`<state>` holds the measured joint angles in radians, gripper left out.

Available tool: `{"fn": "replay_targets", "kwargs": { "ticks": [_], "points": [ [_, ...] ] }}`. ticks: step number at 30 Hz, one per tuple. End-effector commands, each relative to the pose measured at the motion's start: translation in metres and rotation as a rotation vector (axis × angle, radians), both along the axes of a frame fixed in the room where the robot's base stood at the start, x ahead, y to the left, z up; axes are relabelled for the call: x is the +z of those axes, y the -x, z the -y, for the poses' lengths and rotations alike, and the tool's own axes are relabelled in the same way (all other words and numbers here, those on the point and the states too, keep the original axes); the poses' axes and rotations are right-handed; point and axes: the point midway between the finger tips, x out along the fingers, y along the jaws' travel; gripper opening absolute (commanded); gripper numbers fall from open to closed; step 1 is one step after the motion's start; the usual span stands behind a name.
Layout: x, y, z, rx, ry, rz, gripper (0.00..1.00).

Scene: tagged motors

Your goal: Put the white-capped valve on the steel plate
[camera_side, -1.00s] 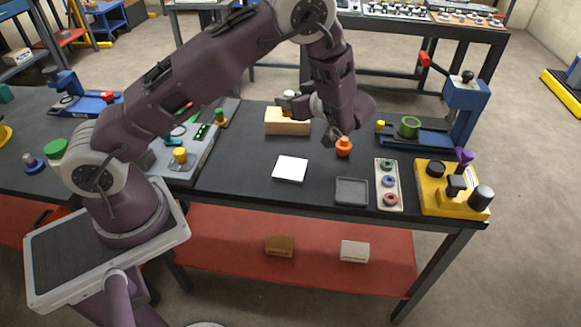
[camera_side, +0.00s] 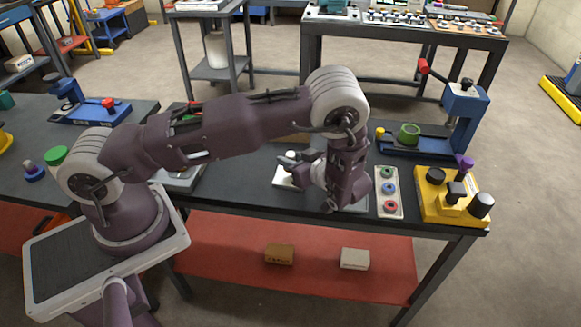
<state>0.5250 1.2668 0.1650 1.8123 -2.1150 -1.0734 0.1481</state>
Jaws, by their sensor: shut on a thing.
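My gripper (camera_side: 328,203) is low over the front of the dark bench, at the grey square plate (camera_side: 358,207). The arm covers most of this plate, and only a sliver shows at its right. I take it to be the steel plate. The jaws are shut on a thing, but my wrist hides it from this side. I take it to be the valve. Its white cap does not show, and I cannot tell whether it touches the plate.
To the right are a strip with coloured rings (camera_side: 389,188) and a yellow fixture (camera_side: 447,195). A blue press (camera_side: 462,115) stands behind. The bench's front edge is close.

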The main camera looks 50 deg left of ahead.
Motion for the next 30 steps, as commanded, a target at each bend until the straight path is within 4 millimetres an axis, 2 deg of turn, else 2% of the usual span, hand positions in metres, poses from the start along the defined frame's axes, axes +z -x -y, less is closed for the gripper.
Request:
{"fn": "replay_targets", "kwargs": {
  "ticks": [1,4,14,15,18,28,30],
  "points": [
    [-0.01,0.0,0.0,-0.001,-0.002,-0.002,0.0],
    [-0.023,0.0,0.0,-0.001,-0.001,-0.001,0.0],
    [-0.026,0.0,0.0,0.0,0.0,0.0,0.0],
    [-0.027,0.0,0.0,0.0,0.0,-0.001,0.26],
    [-0.027,0.0,0.0,0.0,0.0,-0.001,0.46],
    [-0.024,0.0,0.0,-0.001,0.0,0.001,0.46],
    [-0.021,-0.001,0.009,-0.001,0.002,0.003,0.46]
  ]
}}
